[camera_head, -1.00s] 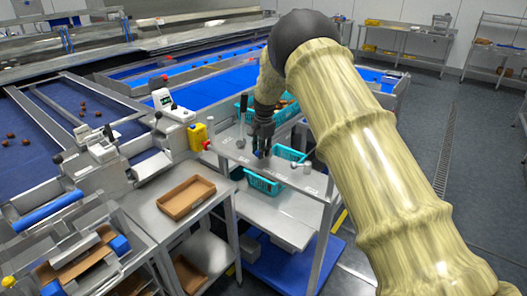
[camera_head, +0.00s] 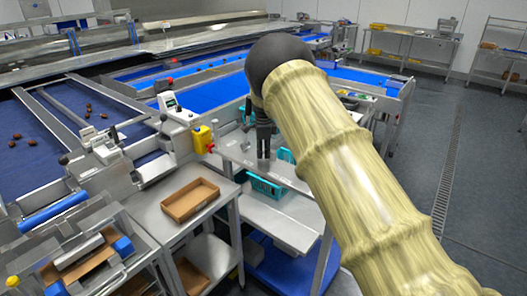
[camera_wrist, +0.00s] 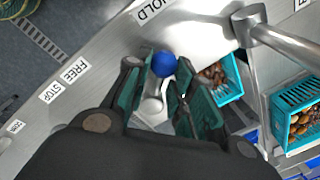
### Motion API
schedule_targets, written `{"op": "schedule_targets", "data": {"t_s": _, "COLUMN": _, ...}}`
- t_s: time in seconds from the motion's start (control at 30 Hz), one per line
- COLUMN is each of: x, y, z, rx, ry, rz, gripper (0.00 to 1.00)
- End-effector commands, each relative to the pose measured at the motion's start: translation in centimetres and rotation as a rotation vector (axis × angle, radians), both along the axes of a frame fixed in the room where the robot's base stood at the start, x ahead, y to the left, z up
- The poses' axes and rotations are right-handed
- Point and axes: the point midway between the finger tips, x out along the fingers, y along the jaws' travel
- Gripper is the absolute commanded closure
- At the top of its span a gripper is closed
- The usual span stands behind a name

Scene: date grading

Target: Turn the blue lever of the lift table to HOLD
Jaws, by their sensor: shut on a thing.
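The blue ball knob (camera_wrist: 163,65) of the lever shows in the wrist view between the two fingers of my gripper (camera_wrist: 158,82), which is shut on it. The pale lever stem (camera_wrist: 152,105) runs from the knob down between the fingers. The lever points roughly toward the HOLD label (camera_wrist: 155,10). The FREE label (camera_wrist: 75,72) and STOP label (camera_wrist: 51,92) lie to the left. In the head view my gripper (camera_head: 263,147) points down at the grey lift table top (camera_head: 290,174); the knob is hidden there.
A metal bar (camera_wrist: 283,38) on a post stands right of my gripper. A turquoise basket (camera_head: 264,186) sits beside the table top; another turquoise basket (camera_wrist: 296,114) holds dates. A cardboard tray (camera_head: 190,199) lies on the bench to the left, near a yellow container (camera_head: 202,139).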

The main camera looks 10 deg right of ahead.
Motion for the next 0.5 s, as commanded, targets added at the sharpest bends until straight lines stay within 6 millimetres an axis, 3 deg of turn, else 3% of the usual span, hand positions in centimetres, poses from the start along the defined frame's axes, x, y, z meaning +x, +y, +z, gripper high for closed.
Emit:
{"op": "schedule_targets", "data": {"t_s": 0.43, "x": 0.16, "y": -0.09, "z": 0.2, "rx": -0.002, "ry": -0.004, "rz": -0.008, "gripper": 1.0}}
{"op": "schedule_targets", "data": {"t_s": 0.47, "x": 0.16, "y": -0.09, "z": 0.2, "rx": -0.002, "ry": -0.004, "rz": -0.008, "gripper": 0.7}}
{"op": "schedule_targets", "data": {"t_s": 0.5, "x": 0.16, "y": -0.09, "z": 0.19, "rx": -0.002, "ry": -0.004, "rz": -0.008, "gripper": 0.63}}
